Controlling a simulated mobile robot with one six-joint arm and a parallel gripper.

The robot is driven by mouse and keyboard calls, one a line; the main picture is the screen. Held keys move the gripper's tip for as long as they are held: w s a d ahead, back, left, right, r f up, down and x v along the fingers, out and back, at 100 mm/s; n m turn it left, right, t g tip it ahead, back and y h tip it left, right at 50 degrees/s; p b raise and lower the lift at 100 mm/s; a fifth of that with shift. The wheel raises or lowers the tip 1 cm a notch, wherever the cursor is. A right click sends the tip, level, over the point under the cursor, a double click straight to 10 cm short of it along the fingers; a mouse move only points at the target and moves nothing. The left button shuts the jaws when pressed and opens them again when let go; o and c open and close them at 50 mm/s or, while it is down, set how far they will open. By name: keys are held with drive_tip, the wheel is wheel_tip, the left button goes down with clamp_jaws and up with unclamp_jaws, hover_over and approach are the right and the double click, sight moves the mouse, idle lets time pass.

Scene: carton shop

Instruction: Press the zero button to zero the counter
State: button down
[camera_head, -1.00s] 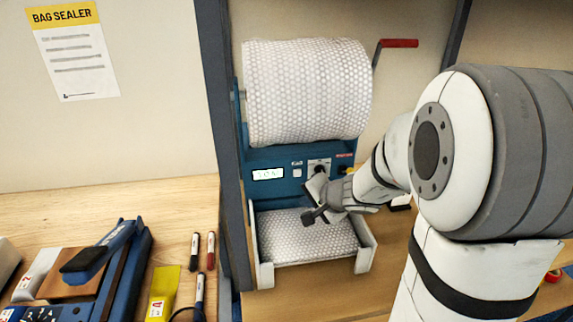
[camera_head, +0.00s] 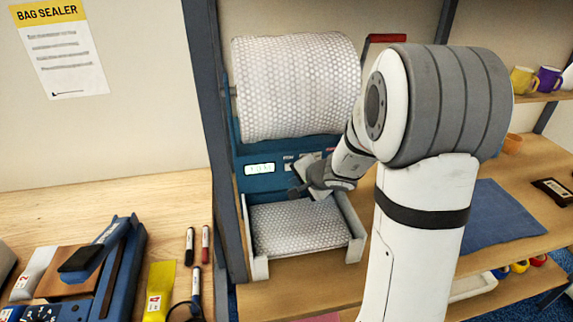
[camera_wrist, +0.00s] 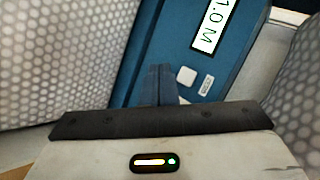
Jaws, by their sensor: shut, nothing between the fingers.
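The blue counter panel (camera_head: 255,185) sits below a large roll of bubble wrap. Its lit display (camera_head: 260,169) also shows in the wrist view (camera_wrist: 215,27), where part of the reading, "1.0 M", is legible. In the wrist view a white square button (camera_wrist: 186,77) sits below the display, beside a small label I cannot read. My gripper (camera_head: 295,191) is in front of the panel, shut and empty. In the wrist view its fingertips (camera_wrist: 160,84) appear just left of the button; I cannot tell whether they touch the panel. In the head view my gripper largely hides the button area.
The bubble-wrap roll (camera_head: 297,87) is above the panel, with a red-handled crank (camera_head: 388,38) at its right. A white tray (camera_head: 258,268) holding bubble wrap lies below my gripper. A bag sealer (camera_head: 105,270) and markers lie on the left bench. A blue mat (camera_head: 498,213) is at right.

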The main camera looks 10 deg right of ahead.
sight(287, 171)
drive_tip(key=shift+w, duration=1.6)
idle(0.8)
drive_tip(key=shift+w+b, duration=0.4)
drive_tip(key=shift+w, duration=0.5)
idle(0.5)
drive_tip(key=shift+s, duration=0.1)
drive_tip(key=shift+s+b, duration=0.75)
drive_tip(key=shift+s, duration=0.05)
